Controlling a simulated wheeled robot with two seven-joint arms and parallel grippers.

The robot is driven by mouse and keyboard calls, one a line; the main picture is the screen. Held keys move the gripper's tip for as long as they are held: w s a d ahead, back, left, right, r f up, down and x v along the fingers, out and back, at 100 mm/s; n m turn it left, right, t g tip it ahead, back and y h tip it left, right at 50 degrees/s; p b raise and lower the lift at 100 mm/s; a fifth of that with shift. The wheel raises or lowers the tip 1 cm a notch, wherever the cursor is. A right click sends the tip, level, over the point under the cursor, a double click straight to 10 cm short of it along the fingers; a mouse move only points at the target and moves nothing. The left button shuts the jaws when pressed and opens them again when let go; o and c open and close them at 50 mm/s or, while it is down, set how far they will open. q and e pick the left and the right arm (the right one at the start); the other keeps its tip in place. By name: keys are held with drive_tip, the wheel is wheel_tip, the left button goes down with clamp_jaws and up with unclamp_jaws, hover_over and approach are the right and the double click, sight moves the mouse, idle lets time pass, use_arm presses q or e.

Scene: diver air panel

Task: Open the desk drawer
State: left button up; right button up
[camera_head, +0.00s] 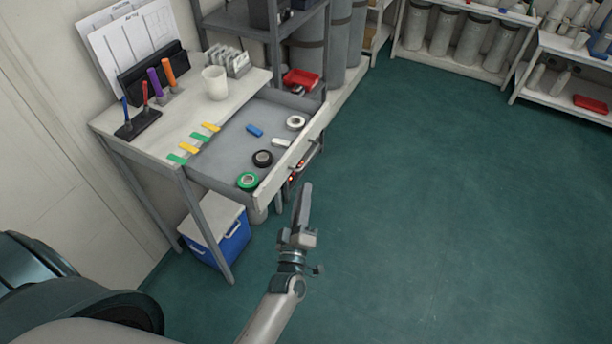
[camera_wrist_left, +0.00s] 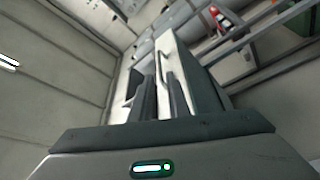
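The desk drawer (camera_head: 226,151) is pulled out from the white desk (camera_head: 150,125) in the head view, and its inside shows. Its pale front panel (camera_head: 275,171) carries a bar handle (camera_head: 308,156). My left gripper (camera_head: 304,190) is just in front of and below the handle, its fingers seen nearly edge-on. In the left wrist view, my left gripper (camera_wrist_left: 161,98) has a narrow gap between its dark fingers, and the handle (camera_wrist_left: 159,66) shows in line with that gap. I cannot tell whether they touch. My right gripper is out of view.
A white cup (camera_head: 215,84) stands on the desk. A blue cooler (camera_head: 222,238) sits below. The floor to the right is clear.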

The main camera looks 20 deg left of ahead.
use_arm(q)
drive_tip(key=shift+v, duration=2.65)
drive_tip(key=shift+f, duration=0.1)
drive_tip(key=s+d+f+m+g+h, duration=0.3)
drive_tip(key=f+m, duration=0.2)
drive_tip(key=f, duration=0.6)
drive_tip(key=s+d+f+m+g+h, duration=0.25)
drive_tip(key=f+m, duration=0.25)
drive_tip(key=f, duration=0.6)
drive_tip(key=s+a+f+m+g, duration=0.1)
drive_tip(key=s+f+m+g, duration=0.2)
drive_tip(key=s+f, duration=0.7)
drive_tip(key=s+a+f+m+g+h, duration=0.1)
drive_tip(key=s+f+m+g, duration=0.3)
drive_tip(key=s+f, duration=0.7)
drive_tip(key=shift+s+a+g, duration=0.3)
drive_tip(key=shift+s+g, duration=0.15)
drive_tip(key=shift+g, duration=0.3)
